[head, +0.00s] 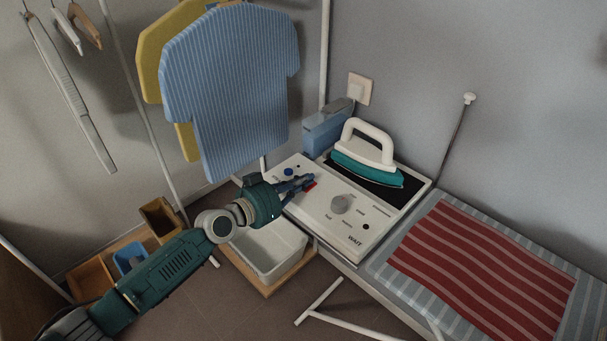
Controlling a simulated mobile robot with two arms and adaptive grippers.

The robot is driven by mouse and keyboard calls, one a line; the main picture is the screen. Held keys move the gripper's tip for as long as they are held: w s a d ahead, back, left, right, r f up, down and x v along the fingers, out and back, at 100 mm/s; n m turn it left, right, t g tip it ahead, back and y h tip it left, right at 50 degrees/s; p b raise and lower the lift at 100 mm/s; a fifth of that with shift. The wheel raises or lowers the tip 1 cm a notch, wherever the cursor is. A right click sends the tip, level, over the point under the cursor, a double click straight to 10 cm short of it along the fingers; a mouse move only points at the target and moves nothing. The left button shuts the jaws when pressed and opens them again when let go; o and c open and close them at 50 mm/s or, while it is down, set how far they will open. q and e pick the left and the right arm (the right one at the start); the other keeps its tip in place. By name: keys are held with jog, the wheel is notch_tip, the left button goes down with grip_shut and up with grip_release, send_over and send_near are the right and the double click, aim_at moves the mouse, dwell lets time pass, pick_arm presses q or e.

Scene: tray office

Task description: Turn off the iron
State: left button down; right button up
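The iron (367,154), teal with a white handle, rests on a black pad at the back of a white control panel (318,219). The panel has a grey knob (343,204), a blue button (289,172), a small dark spot and the word "WAIT". A red part (311,185) shows at the tips of my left gripper (305,183), which is over the panel's left half, left of the knob. The fingers look close together, but their exact opening and any contact are too small to tell. My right gripper is out of view.
A board with a red striped cloth (487,267) extends to the right. A white bin (268,250) sits below the panel. Blue (229,85) and yellow shirts hang above my arm. A blue container (327,127) stands behind the panel, near a wall socket (360,89).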

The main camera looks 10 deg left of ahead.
pick_arm(q)
jog(key=shift+r+g+p, duration=0.25)
jog(key=shift+g+p, duration=0.05)
jog(key=shift+p, duration=0.05)
jog(key=shift+d+f+b, duration=0.1)
jog(key=shift+f+b, duration=0.2)
jog(key=shift+b, duration=0.1)
jog(key=shift+w+r+p, duration=0.1)
jog(key=shift+r+p, duration=0.35)
jog(key=shift+r, duration=0.1)
jog(key=r+p, duration=0.2)
jog(key=r, duration=0.1)
jog(key=shift+w+d+r+p, duration=0.2)
jog(key=shift+r+p, duration=0.1)
jog(key=shift+p, duration=0.1)
jog(key=r+b+v, duration=0.1)
jog(key=v, duration=0.9)
jog(key=shift+d+b, duration=0.15)
jog(key=shift+b, duration=0.25)
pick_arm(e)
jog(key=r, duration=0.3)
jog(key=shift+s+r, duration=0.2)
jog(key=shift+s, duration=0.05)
